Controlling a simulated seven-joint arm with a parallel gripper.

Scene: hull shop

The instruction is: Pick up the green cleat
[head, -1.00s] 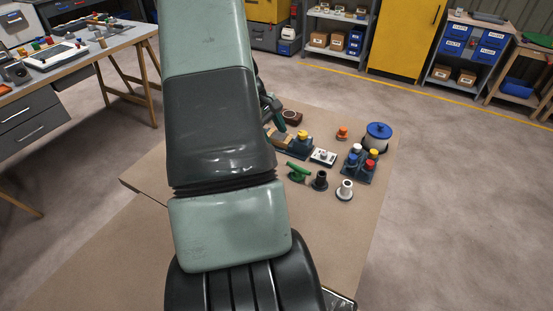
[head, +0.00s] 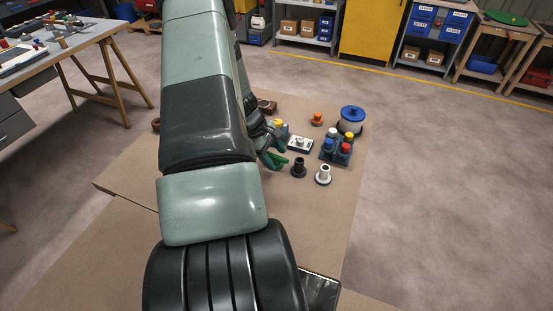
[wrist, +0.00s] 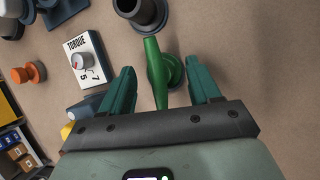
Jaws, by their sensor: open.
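The green cleat (wrist: 153,62) lies between the two open fingers of my gripper (wrist: 158,88) in the wrist view. Its long bar points toward the palm, and a round green base shows beside it. Bare board shows between the cleat and each finger, and nothing is held. In the head view my arm hides most of the cleat; a green part (head: 279,160) shows by the fingers of my gripper (head: 270,152), beside the black flanged piece.
A black flanged piece (head: 299,168) stands close to the cleat, with a white flanged piece (head: 323,174) to its right. A white torque dial box (head: 299,144), a rack of coloured caps (head: 326,152) and a blue-lidded pot (head: 352,115) stand beyond. The board's right side is clear.

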